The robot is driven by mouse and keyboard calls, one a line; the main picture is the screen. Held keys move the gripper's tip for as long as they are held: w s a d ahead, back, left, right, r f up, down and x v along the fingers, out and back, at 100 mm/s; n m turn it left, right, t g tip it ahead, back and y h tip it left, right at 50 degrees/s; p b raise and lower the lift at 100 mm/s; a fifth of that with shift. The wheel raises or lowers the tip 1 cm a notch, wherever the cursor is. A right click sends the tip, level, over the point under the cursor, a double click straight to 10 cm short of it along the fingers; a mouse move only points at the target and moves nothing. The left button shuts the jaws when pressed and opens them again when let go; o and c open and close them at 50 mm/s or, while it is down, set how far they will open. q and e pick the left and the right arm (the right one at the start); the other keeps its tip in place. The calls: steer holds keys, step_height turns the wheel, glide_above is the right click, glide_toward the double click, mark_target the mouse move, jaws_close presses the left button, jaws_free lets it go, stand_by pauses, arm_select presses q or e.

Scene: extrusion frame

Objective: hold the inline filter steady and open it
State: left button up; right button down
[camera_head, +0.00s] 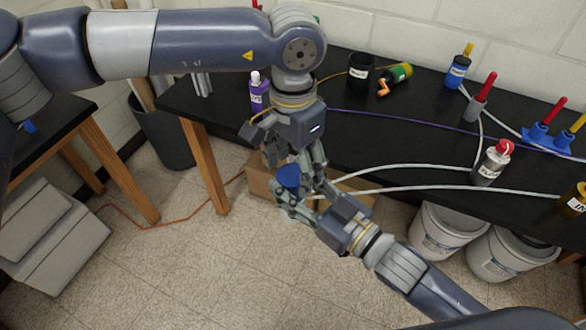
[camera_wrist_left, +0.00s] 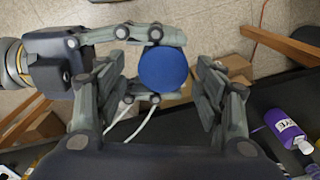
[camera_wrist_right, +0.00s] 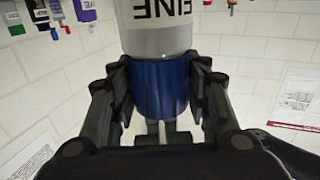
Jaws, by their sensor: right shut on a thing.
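The inline filter has a blue cap (camera_head: 289,177). In the right wrist view, which is upside down, its pale grey body (camera_wrist_right: 160,40) with black lettering hangs from the blue cap (camera_wrist_right: 160,88). My right gripper (camera_head: 287,197) is shut on the blue part from the side, one finger on each side of it. My left gripper (camera_head: 298,166) comes down from above and is open. In the left wrist view the round blue top (camera_wrist_left: 163,69) lies between its fingers, with gaps on both sides. The filter's body is mostly hidden in the head view.
The black bench (camera_head: 400,135) behind carries a purple bottle (camera_head: 258,92), a black cup (camera_head: 361,70), a green-orange tool (camera_head: 396,77) and a grey bottle with red cap (camera_head: 491,163). White hoses (camera_head: 400,188) run from the filter area. White buckets (camera_head: 437,232) stand below the bench.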

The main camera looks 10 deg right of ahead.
mark_target(292, 174)
arm_select(q)
steer(key=shift+a+r, duration=0.15)
steer(key=shift+r, duration=1.15)
steer(key=shift+w+f, duration=0.1)
steer(key=shift+f, duration=3.75)
steer(key=shift+c, duration=0.6)
steer(key=c, duration=1)
steer(key=o, duration=1.1)
steer(key=shift+o, duration=0.2)
